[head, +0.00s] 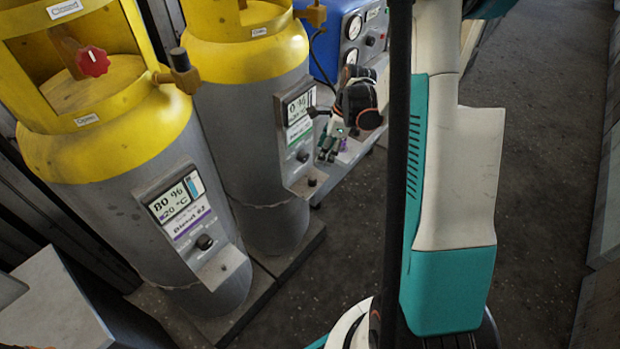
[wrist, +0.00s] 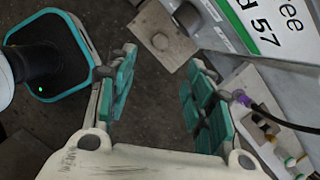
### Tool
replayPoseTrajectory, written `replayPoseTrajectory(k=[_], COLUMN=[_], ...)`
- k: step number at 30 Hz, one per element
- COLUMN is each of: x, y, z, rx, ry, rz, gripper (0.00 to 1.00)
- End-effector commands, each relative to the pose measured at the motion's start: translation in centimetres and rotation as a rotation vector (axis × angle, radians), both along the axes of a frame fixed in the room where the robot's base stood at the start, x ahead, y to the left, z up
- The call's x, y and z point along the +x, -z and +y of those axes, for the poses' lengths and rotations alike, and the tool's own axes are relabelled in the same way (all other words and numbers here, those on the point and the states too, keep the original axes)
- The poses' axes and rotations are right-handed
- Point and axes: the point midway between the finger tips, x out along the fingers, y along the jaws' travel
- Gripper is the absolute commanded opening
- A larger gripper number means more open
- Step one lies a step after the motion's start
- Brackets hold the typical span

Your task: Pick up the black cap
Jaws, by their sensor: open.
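A black cap (head: 180,58) sits on the brass side outlet of the nearer yellow-topped cylinder in the head view. A small dark round piece (head: 312,182) rests on the ledge of the second cylinder; I cannot tell whether it is a cap. A round piece (wrist: 160,41) shows on a ledge in the wrist view. My gripper (head: 327,150) is beside the second cylinder's display panel, pointing downward. In the wrist view my gripper (wrist: 162,88) is open, with bare floor between its teal-padded fingers and nothing held.
The nearer cylinder (head: 100,150) and second cylinder (head: 235,115) stand on a low base at left. A blue gauge unit (head: 345,40) is behind. Floor (head: 545,130) at right is clear.

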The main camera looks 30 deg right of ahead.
Motion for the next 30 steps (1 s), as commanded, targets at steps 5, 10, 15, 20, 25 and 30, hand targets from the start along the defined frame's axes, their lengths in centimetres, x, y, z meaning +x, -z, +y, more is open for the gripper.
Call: replayPoseTrajectory(k=[5, 10, 15, 20, 25, 30], x=[0.4, 0.9, 1.3, 1.4, 1.6, 2.0], y=[2.5, 5.7, 7.8, 8.4, 9.9, 12.4], z=[0.4, 1.1, 1.6, 1.8, 2.1, 2.5], rx=[0.004, 0.003, 0.002, 0.002, 0.001, 0.001], ry=[0.006, 0.004, 0.005, 0.006, 0.005, 0.004], rz=[0.003, 0.002, 0.003, 0.002, 0.002, 0.002], gripper=[0.48, 0.48, 0.48, 0.48, 0.48, 0.48])
